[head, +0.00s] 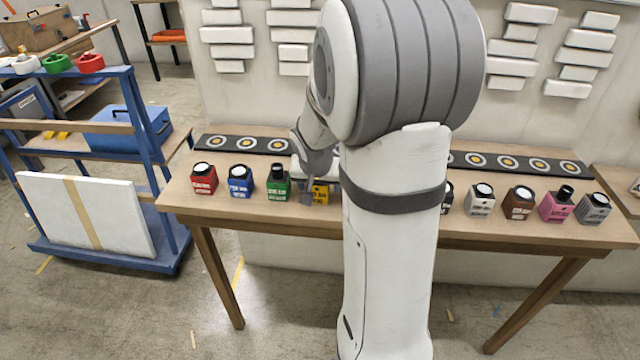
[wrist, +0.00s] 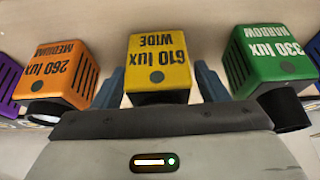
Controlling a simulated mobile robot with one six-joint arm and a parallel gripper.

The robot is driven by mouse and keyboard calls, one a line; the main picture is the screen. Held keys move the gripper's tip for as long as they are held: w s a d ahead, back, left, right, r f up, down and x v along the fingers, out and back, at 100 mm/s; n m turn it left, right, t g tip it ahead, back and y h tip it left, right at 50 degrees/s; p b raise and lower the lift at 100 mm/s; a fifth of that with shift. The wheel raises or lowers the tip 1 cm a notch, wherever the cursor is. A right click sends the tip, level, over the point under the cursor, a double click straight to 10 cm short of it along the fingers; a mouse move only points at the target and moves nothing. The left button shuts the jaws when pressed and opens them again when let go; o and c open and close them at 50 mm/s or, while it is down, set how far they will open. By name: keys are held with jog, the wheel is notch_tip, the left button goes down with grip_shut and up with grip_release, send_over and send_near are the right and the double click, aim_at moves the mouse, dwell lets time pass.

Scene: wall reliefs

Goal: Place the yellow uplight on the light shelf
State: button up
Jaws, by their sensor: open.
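The yellow uplight (head: 321,194) stands on the wooden table, partly hidden by my gripper (head: 308,188) in the head view. In the wrist view the yellow uplight (wrist: 158,60) reads "610 lux WIDE" upside down. My open gripper (wrist: 158,84) has a blue-grey finger on each side of it, with small gaps visible; I see no firm grip. A black strip (head: 232,144) with several ringed spots runs along the back of the table, and its middle is hidden by my arm. It looks like the light shelf, and its visible spots are empty.
A green uplight (wrist: 268,58) and an orange one (wrist: 60,74) stand close on either side. Red (head: 203,180), blue (head: 240,182), white (head: 480,202), brown (head: 518,204) and pink (head: 556,205) ones line the table front. A blue cart (head: 150,140) stands left.

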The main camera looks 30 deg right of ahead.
jog(key=shift+r, duration=0.1)
jog(key=shift+r, duration=0.25)
jog(key=p+v, duration=0.1)
jog(key=v, duration=1)
jog(key=s+a+f+n+g+y, duration=0.1)
jog(key=s+a+n, duration=0.5)
jog(key=s+a, duration=0.6)
jog(key=s+y, duration=0.1)
jog(key=s, duration=0.3)
jog(key=shift+n+g+y, duration=0.3)
jog(key=shift+n, duration=0.1)
